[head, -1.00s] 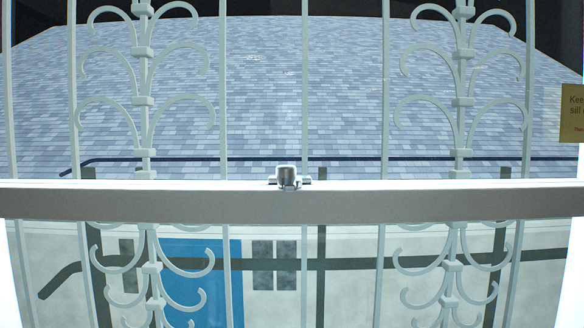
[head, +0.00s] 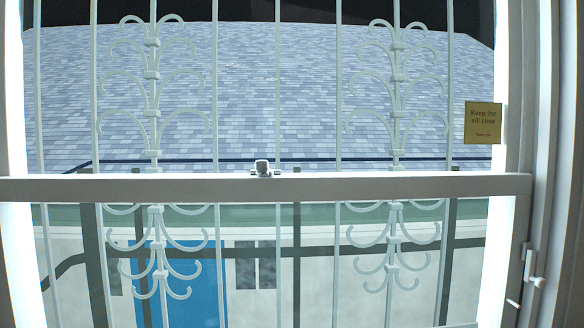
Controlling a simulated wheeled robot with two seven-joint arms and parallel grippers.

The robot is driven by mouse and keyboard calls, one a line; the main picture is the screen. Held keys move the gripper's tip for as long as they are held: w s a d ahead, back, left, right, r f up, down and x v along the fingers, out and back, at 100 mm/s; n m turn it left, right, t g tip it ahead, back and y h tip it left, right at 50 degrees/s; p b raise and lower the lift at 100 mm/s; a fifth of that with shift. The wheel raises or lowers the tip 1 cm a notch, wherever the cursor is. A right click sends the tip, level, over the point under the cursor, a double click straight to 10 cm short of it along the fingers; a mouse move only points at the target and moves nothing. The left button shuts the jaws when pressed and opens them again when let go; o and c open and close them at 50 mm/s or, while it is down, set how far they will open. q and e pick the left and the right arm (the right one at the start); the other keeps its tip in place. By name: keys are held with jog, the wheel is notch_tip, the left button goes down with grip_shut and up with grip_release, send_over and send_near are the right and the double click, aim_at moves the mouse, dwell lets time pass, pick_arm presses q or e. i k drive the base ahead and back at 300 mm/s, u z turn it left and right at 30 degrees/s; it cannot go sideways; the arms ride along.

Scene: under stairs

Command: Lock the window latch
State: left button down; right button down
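The window latch (head: 263,168) is a small silver metal piece on top of the window's horizontal middle rail (head: 150,188), a little left of the picture's centre in the head view. It has a rounded raised body with a short flat tab on each side. Its turning position is too small to tell for sure. Neither gripper shows in the head view, and nothing touches the latch.
White scrolled bars (head: 396,75) stand behind the window. A yellow sign (head: 483,122) reading "Keep the sill clear" hangs at the right. A white handle fitting (head: 533,270) sits on the right frame. A roof and a blue panel (head: 190,285) lie outside.

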aim_at(263, 170)
jog(key=z, duration=1.05)
jog(key=i, duration=0.7)
jog(key=z, duration=0.9)
jog(key=k, duration=1.1)
jog(key=u, duration=1.6)
jog(key=i, duration=0.5)
jog(key=z, duration=0.3)
